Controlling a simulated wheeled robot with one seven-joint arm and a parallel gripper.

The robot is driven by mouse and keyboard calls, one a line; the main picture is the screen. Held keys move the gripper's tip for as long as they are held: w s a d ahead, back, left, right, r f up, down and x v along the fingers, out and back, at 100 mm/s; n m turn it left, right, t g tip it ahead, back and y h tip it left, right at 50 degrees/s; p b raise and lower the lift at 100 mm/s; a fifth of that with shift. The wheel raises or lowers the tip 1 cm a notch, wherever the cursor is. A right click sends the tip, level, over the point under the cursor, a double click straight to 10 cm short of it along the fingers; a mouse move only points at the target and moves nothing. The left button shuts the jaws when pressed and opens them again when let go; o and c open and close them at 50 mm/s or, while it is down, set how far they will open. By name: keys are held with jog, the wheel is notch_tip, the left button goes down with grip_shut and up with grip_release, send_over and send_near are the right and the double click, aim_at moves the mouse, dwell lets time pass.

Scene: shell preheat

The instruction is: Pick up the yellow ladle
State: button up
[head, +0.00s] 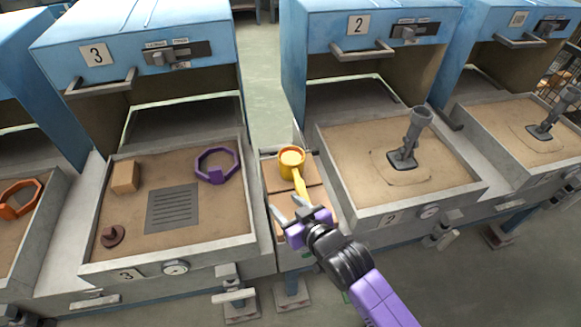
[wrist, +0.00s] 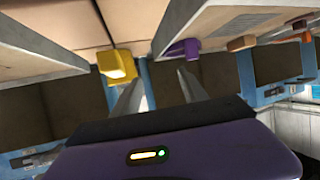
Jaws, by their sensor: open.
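The yellow ladle (head: 301,186) lies on a narrow brown-topped shelf (head: 277,181) between stations 3 and 2 in the head view. Its round cup, with an orange rim, is at the far end, and its handle runs toward my gripper. My gripper (head: 286,205) is open and empty at the near end of the shelf, close to the handle. In the wrist view, a yellow part of the ladle (wrist: 117,66) shows just left of the open fingers (wrist: 160,80), not between them. Part of the handle's near end is hidden by my gripper.
Station 3's sand tray (head: 126,217) holds a purple ring (head: 216,165), a tan block (head: 126,177), a grate (head: 172,208) and a small brown piece (head: 112,236). Station 2's tray (head: 355,165) holds a grey upright tool (head: 410,140). Raised tray walls flank the narrow shelf.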

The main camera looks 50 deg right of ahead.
jog(key=w+d+r+m+g+p, duration=0.1)
jog(key=w+d+g, duration=0.1)
jog(key=w+d, duration=0.2)
jog(key=w+d+r+m+g+p, duration=0.1)
jog(key=w+d+g, duration=0.1)
jog(key=w+d, duration=0.2)
jog(key=w+d+g+p, duration=0.1)
jog(key=w+d+g, duration=0.1)
jog(key=w+d, duration=0.2)
jog(key=shift+d+r+m+g+p, duration=0.15)
jog(key=shift+r+m+g+p, duration=0.15)
jog(key=shift+r+m, duration=0.1)
jog(key=g+y, duration=0.1)
jog(key=m+g+y, duration=0.1)
jog(key=g+y, duration=0.2)
jog(key=g, duration=0.2)
send_over(299, 180)
jog(key=shift+w+f+p, duration=0.1)
jog(key=shift+f+p, duration=0.15)
jog(key=shift+p, duration=0.15)
jog(key=shift+f, duration=0.3)
jog(key=shift+f+p, duration=0.45)
jog(key=shift+f, duration=3.1)
grip_shut()
